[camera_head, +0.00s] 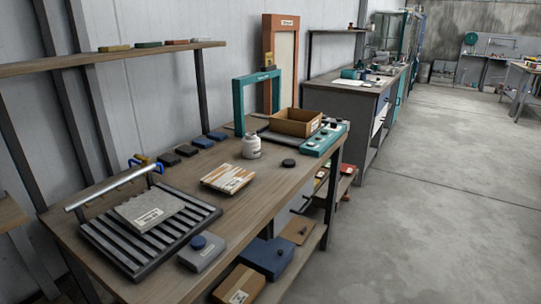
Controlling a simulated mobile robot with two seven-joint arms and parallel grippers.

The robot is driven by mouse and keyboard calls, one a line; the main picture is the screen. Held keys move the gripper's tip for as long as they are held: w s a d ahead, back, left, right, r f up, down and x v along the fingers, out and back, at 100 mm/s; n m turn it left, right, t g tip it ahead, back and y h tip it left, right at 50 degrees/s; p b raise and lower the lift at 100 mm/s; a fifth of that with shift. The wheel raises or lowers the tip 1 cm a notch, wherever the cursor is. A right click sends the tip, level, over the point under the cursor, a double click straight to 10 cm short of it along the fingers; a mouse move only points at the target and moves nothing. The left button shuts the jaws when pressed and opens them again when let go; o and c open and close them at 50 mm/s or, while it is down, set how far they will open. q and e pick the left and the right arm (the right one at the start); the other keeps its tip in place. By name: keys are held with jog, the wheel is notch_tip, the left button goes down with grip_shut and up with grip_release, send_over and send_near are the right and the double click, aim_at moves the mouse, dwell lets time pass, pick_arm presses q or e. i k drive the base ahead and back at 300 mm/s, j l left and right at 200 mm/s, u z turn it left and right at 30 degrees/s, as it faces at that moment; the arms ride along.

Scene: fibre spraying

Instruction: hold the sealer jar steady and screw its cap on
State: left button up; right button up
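The sealer jar (251,147) looks like a small white-grey jar with a narrower neck. It stands upright on the wooden workbench (221,207), toward the back half. A round black disc (289,163), which looks like the cap, lies flat on the bench to the right of the jar, apart from it and close to the right edge. The top of the jar is too small to make out clearly. Neither of my grippers shows in the head view.
Left of the jar lie several small dark and blue blocks (203,142). In front are a striped panel (228,177) and a slatted black rack (107,248). Behind stand an open cardboard box (296,122) and a teal control panel (323,139). Open floor lies to the right.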

aim_at(251, 144)
jog(key=z, duration=1.45)
jog(key=i, duration=4.25)
jog(key=u, duration=0.4)
